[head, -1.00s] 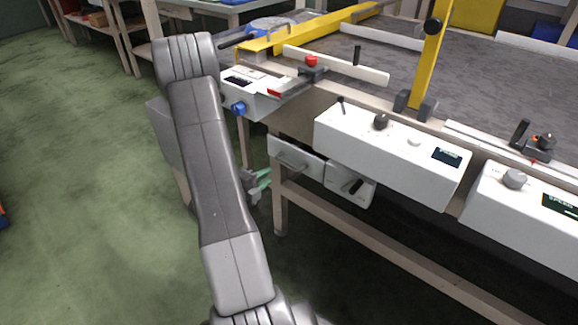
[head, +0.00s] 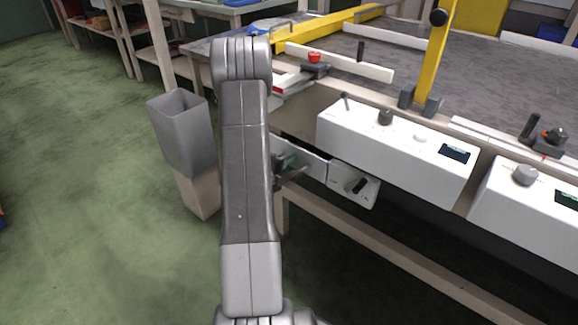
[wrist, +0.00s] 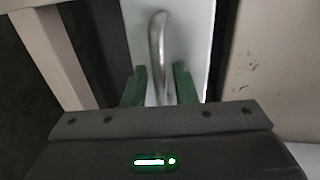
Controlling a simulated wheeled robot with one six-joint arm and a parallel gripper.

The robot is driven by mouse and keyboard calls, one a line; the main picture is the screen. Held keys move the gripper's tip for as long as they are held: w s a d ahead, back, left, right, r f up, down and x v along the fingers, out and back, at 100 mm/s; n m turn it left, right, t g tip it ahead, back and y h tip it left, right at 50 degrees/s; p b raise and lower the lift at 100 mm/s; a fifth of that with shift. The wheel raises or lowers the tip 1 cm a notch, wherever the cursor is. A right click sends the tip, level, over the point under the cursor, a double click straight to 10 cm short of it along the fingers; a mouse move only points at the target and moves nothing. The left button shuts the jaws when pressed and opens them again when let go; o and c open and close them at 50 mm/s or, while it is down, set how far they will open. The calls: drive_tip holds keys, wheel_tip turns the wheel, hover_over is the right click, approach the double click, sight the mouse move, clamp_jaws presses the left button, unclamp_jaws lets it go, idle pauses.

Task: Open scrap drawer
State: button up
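My gripper (wrist: 161,88) has green fingers, one on each side of the handle. Gaps show between the fingers and the bar, so it is open around the handle. In the head view my gripper (head: 287,165) is at the drawer front, partly hidden by my arm. The drawer looks closed.
The white box (head: 354,185) hangs right of the drawer. White control boxes (head: 396,140) stick out above. A table leg and lower rail (head: 370,248) stand close by. Green floor is clear in front.

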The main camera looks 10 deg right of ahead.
clamp_jaws()
drive_tip(key=shift+a, duration=0.15)
